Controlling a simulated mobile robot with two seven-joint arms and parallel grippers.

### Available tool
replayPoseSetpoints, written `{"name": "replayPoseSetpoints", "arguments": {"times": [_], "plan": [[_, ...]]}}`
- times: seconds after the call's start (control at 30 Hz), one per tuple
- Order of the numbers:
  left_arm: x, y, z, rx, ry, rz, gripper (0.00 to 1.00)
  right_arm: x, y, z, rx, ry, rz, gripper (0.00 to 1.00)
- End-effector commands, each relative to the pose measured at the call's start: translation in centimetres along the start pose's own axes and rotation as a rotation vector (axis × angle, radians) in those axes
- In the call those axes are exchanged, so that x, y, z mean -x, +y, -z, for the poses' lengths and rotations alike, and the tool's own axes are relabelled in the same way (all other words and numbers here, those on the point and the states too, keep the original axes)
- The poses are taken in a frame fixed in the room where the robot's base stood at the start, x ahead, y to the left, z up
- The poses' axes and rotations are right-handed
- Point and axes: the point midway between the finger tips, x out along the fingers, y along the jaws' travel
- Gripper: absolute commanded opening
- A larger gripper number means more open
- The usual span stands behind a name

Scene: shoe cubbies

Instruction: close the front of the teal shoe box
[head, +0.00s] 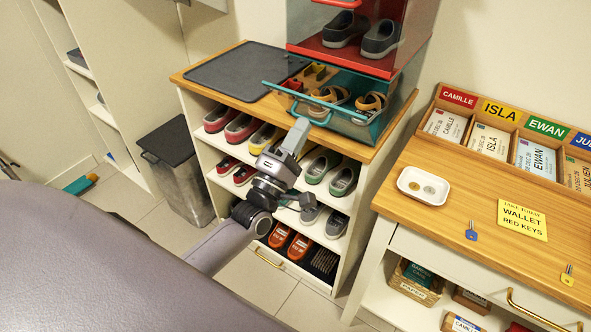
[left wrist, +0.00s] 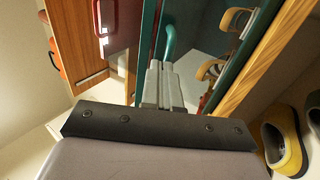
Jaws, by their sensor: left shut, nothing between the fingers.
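The teal shoe box (head: 377,128) stands on the wooden top of the shoe cubby, under a red box. Tan-strapped shoes (head: 371,102) are inside it. Its clear front with a teal frame (head: 285,88) stands open, swung out from the box over the cubby top. A teal handle (head: 316,119) is on its outer edge. My left gripper (head: 302,126) is shut and empty, with its fingertips close to the handle. In the left wrist view the teal handle (left wrist: 170,38) is just beyond the shut fingertips (left wrist: 160,68); I cannot tell whether they touch. My right gripper is out of view.
The red box (head: 375,62) above holds dark shoes. A grey mat (head: 235,72) lies on the cubby's wooden top (head: 220,92). Shoes fill the shelves below. A dark bin (head: 180,165) stands to the left. A wooden-topped desk (head: 440,215) with name slots is on the right.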

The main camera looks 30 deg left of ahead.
Motion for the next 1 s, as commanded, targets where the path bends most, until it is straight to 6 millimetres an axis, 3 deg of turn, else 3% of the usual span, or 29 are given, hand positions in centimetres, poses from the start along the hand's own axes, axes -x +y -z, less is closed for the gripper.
{"name": "replayPoseSetpoints", "arguments": {"times": [0.13,0.5,1.0], "plan": [[-2.2,1.2,-0.1,0.001,-0.001,-0.006,0.00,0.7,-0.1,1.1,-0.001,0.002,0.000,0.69],[-6.1,2.2,-0.1,0.002,0.000,-0.005,0.00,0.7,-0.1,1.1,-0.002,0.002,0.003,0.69],[-7.9,2.4,-0.2,0.001,0.000,-0.003,0.00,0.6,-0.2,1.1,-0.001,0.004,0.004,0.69]]}}
